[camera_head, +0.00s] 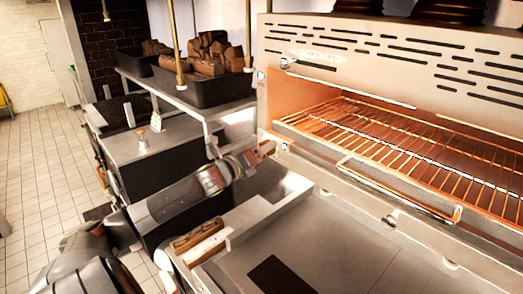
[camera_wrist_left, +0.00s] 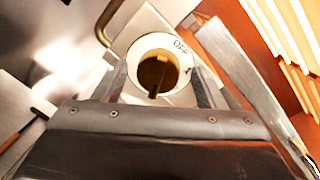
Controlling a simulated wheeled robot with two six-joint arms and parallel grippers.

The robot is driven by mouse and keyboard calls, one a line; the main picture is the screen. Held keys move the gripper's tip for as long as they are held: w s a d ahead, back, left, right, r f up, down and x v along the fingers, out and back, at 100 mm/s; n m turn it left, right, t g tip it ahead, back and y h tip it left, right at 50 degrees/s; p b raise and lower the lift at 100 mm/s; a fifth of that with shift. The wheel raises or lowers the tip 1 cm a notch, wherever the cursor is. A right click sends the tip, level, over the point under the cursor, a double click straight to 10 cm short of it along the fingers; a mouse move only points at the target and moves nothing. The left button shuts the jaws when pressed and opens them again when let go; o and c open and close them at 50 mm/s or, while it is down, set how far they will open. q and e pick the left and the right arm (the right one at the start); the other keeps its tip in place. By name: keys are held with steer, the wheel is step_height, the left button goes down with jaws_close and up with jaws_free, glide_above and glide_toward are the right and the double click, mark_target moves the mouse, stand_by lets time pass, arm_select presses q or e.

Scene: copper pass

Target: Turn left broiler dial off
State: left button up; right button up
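The left broiler dial (camera_wrist_left: 157,74) shows in the left wrist view as a dark brass knob with a raised grip bar, set in a white ring. The word OFF is printed at the ring's upper right, and the bar stands nearly upright in the picture. My left gripper (camera_wrist_left: 160,86) has its two fingers apart, one on each side of the dial. I cannot tell whether they touch it. In the head view my left gripper (camera_head: 263,150) is at the broiler's front left corner, and I cannot make out the dial there. My right gripper is out of view.
The broiler's lit opening holds a wire rack (camera_head: 400,150), with a handle bar (camera_head: 400,190) in front. More knobs, such as one (camera_head: 390,220), sit along the front rail. Black trays of wood (camera_head: 205,90) stand on a shelf at the left. Tiled floor is open at far left.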

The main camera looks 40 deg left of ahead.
arm_select(q)
steer(key=c, duration=0.9)
steer(key=shift+n, duration=0.3)
steer(key=shift+a+f+n+g+h+b, duration=0.15)
steer(key=shift+n+h+b, duration=0.85)
steer(key=shift+n, duration=3.45)
steer(key=shift+r+n+g+h+b, duration=0.15)
steer(key=shift+n+b, duration=1.5)
steer(key=shift+n, duration=2.85)
steer(key=shift+a+f+n+g+h+b, duration=0.15)
steer(key=shift+n+h+b, duration=0.85)
steer(key=shift+n, duration=3.45)
steer(key=shift+b, duration=0.35)
